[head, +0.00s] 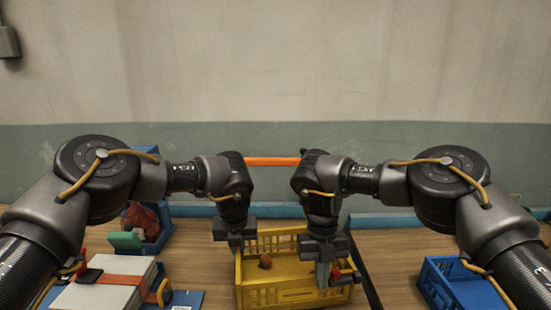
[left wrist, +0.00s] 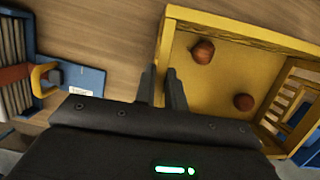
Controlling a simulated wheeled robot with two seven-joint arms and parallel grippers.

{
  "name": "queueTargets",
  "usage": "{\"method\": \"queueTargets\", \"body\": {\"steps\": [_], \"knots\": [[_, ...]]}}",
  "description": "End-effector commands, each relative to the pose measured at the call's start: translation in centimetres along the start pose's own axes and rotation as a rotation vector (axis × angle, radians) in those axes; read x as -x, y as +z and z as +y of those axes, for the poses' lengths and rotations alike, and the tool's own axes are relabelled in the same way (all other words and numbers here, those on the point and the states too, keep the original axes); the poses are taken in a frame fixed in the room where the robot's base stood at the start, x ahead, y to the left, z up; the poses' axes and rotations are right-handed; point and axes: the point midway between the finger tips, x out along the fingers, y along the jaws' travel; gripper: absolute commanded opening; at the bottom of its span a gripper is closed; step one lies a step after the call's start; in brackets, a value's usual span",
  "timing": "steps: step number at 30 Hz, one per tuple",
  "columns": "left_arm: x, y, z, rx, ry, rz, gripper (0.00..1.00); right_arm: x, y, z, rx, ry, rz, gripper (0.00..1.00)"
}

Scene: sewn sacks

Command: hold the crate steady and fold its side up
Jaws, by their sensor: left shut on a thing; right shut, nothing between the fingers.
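A yellow slotted crate (head: 285,292) stands on the table in the middle of the head view. A reddish-brown round item (head: 265,261) lies in it; the left wrist view shows two on the crate's floor (left wrist: 215,92). My left gripper (head: 236,248) is shut on the crate's left wall, with one finger on each side (left wrist: 163,88). My right gripper (head: 325,278) is shut and empty at the crate's right end, beside a small red part (head: 345,272). A slotted side panel (left wrist: 293,98) shows at that end; its exact angle is unclear, and my right gripper partly hides it.
A blue crate (head: 452,287) stands at the right. At the left are a blue bin (head: 153,247) with red contents and a pale strapped stack (head: 105,292). An orange bar (head: 272,161) shows behind my arms. Bare table lies on both sides of the yellow crate.

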Motion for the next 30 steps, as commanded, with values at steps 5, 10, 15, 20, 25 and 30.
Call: {"method": "queueTargets", "body": {"steps": [5, 10, 15, 20, 25, 30], "knots": [[-0.1, -0.1, 0.1, -0.001, 0.001, 0.004, 0.00, 0.3, -0.1, 0.2, 0.002, 0.001, -0.002, 0.00], [-0.1, -0.1, 0.1, -0.001, 0.001, 0.005, 0.00, 1.5, -0.4, 0.1, 0.002, 0.001, -0.004, 0.00], [-0.1, -0.1, 0.0, -0.002, 0.001, 0.005, 0.00, 3.4, -0.9, 0.1, 0.002, 0.001, -0.005, 0.00], [-0.1, -0.2, 0.0, -0.002, 0.000, 0.005, 0.00, 5.0, -1.3, 0.2, 0.002, 0.001, -0.004, 0.00], [-0.1, -0.2, 0.0, -0.002, 0.000, 0.005, 0.00, 6.7, -1.8, 0.1, 0.002, 0.001, -0.004, 0.00], [-0.1, -0.2, 0.0, -0.002, 0.000, 0.005, 0.00, 7.9, -2.1, 0.1, 0.002, 0.002, -0.003, 0.00]]}}
